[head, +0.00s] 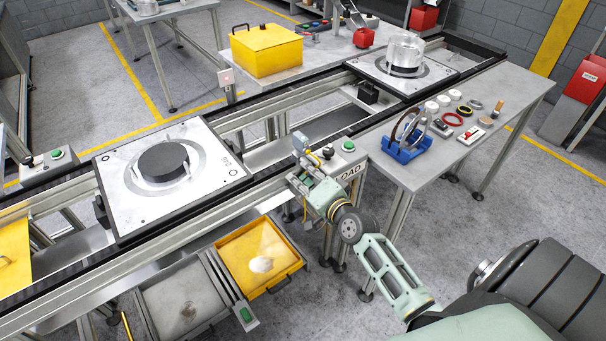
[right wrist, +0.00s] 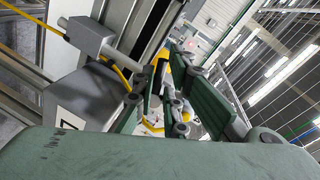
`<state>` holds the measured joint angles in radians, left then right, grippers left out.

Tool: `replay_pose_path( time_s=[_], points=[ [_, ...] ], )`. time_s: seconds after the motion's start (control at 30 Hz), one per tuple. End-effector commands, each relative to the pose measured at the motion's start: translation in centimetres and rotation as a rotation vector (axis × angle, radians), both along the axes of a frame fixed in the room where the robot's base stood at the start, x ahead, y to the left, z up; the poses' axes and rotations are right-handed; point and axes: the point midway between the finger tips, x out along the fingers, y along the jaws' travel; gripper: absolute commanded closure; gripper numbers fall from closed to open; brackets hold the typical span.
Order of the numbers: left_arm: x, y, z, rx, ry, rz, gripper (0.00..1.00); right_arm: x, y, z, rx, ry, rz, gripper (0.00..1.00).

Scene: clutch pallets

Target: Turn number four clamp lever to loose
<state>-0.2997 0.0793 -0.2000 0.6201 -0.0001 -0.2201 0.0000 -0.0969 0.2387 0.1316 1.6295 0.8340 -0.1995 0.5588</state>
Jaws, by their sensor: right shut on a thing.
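My right gripper (head: 308,166) is at the near rail of the conveyor, beside the LOAD control box (head: 341,158). In the right wrist view its green fingers (right wrist: 172,98) are close around a small part that I cannot make out. A grey block on a rod (right wrist: 88,36) and a yellow cable (right wrist: 116,72) are beside the fingers. I cannot pick out a clamp lever numbered four. The near pallet (head: 121,187) carries a dark round disc (head: 163,161); the far pallet (head: 437,72) carries a clear cylinder (head: 404,50). My left gripper is not in view.
A side table (head: 412,178) holds a blue stand (head: 404,152) and several small parts, right of my gripper. A yellow bin (head: 262,262) and a grey bin (head: 185,300) sit below the rail. A yellow box (head: 266,50) stands behind the conveyor.

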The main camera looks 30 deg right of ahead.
Motion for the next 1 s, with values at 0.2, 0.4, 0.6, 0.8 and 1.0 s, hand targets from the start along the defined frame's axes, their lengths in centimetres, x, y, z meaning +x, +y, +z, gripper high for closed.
replay_pose_path(
  time_s=[0.2, 0.4, 0.6, 0.8, 1.0],
  points=[
    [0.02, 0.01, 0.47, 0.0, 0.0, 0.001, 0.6, -0.39, -0.03, -0.44, 0.139, 0.031, -0.001, 1.0],
    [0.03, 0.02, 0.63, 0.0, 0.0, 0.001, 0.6, -0.4, 0.09, -0.26, 0.215, 0.037, 0.0, 1.0],
    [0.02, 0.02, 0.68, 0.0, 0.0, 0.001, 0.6, -0.4, 0.14, -0.18, 0.25, 0.039, 0.0, 1.0],
    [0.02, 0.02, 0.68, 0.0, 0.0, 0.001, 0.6, -0.4, 0.19, -0.19, 0.256, 0.041, 0.0, 1.0],
    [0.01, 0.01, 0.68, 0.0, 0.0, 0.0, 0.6, -0.4, 0.23, -0.21, 0.256, 0.041, 0.0, 1.0]
  ],
)
